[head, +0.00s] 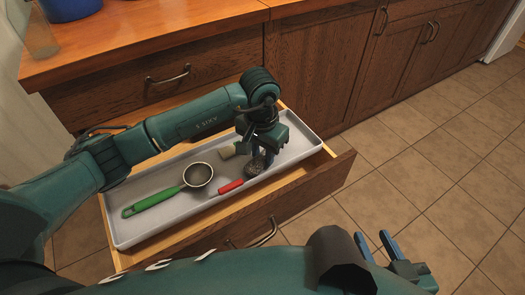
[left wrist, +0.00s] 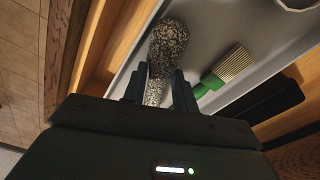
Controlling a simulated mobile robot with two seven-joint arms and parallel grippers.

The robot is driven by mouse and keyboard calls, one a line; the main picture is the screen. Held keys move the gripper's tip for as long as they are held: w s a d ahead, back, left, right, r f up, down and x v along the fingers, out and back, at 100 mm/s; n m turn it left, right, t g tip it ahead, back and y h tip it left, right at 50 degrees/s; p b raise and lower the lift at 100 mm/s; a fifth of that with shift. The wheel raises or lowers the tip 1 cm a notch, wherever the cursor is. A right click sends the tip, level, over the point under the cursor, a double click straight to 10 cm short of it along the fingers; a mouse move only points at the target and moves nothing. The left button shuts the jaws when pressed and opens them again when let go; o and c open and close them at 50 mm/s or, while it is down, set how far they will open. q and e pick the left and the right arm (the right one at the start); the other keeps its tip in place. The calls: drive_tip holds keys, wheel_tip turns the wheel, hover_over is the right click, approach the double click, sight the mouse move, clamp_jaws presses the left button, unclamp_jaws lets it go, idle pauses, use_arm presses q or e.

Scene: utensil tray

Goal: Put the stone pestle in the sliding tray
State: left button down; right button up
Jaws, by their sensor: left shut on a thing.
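The stone pestle, speckled black and white, shows in the left wrist view (left wrist: 168,45) with its thick end away from me. It also shows in the head view as a dark grey lump (head: 256,166) beneath my left gripper. My left gripper (head: 259,152) is shut on the pestle's narrow end, its fingers on either side of it. The pestle is over the right end of the light grey sliding tray (head: 150,187); I cannot tell whether it touches the tray floor. My right gripper (head: 377,246) is open and empty, low on the right, outside the drawer.
The tray sits in a pulled-out wooden drawer (head: 335,177). It holds a green-handled strainer (head: 198,175), a red-handled utensil (head: 230,187) and a brush with pale bristles (head: 229,152). The wooden counter (head: 150,38) is behind. Tiled floor (head: 425,165) is clear on the right.

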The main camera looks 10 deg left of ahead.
sight(261, 157)
use_arm(q)
drive_tip(key=c, duration=1.1)
unclamp_jaws()
drive_tip(key=shift+f, duration=0.1)
drive_tip(key=shift+r, duration=0.3)
wheel_tip(261, 157, up, 12)
drive_tip(key=p, duration=0.1)
drive_tip(key=shift+s+f, duration=0.15)
drive_tip(key=shift+s, duration=0.15)
drive_tip(key=shift+a, duration=0.1)
drive_tip(key=shift+s, duration=0.1)
